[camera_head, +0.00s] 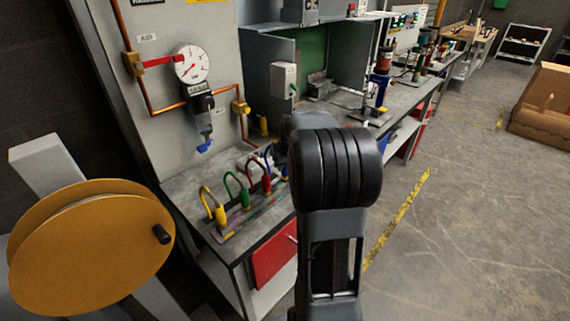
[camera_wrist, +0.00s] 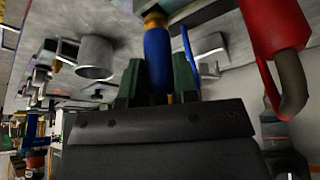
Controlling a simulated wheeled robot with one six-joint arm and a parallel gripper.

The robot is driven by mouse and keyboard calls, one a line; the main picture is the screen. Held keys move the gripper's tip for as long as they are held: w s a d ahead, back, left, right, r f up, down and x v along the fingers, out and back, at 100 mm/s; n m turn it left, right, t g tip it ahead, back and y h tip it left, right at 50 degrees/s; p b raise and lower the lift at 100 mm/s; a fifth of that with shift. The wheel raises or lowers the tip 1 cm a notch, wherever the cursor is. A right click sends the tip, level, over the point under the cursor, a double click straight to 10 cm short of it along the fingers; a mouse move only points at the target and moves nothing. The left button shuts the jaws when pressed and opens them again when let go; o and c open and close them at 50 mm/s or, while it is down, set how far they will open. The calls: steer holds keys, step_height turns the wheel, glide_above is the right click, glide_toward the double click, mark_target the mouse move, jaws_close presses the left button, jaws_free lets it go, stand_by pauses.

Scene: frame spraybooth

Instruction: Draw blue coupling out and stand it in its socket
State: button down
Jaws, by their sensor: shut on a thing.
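In the wrist view the blue coupling (camera_wrist: 157,50) lies between the two dark green fingers of my gripper (camera_wrist: 158,75), which is shut on it. Its brass end reaches a pale block at the top edge; I cannot tell whether it is seated in it. A thin blue hose (camera_wrist: 190,60) shows beside the right finger. In the head view my arm hides my gripper and most of the coupling; only a bit of blue hose (camera_head: 270,156) shows. A grey open cylinder (camera_wrist: 96,57) is left of the fingers; I cannot tell whether it is the socket.
The red coupling (camera_head: 266,184) stands close beside, large in the wrist view (camera_wrist: 275,28). The green (camera_head: 244,197) and yellow (camera_head: 220,214) couplings stand further left on the bench (camera_head: 185,195). A pressure gauge (camera_head: 191,64) is on the panel.

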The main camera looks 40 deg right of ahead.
steer(key=shift+f, duration=0.3)
steer(key=c, duration=0.8)
jaws_free()
steer(key=shift+r, duration=0.1)
steer(key=v, duration=1.3)
steer(key=shift+s+r, duration=0.2)
steer(key=shift+r, duration=0.05)
steer(key=s+a+f+n, duration=0.1)
steer(key=s+a+f, duration=0.1)
steer(key=s+a, duration=0.2)
steer(key=s+a+f+n, duration=0.1)
steer(key=s+a+f, duration=0.2)
steer(key=a, duration=0.8)
steer(key=s+a+f+n+y+p, duration=0.1)
steer(key=s+a+f, duration=0.2)
steer(key=s+a, duration=0.2)
steer(key=shift+s+a+f+n+g, duration=0.3)
steer(key=shift+s+a, duration=0.1)
steer(key=shift+a, duration=0.8)
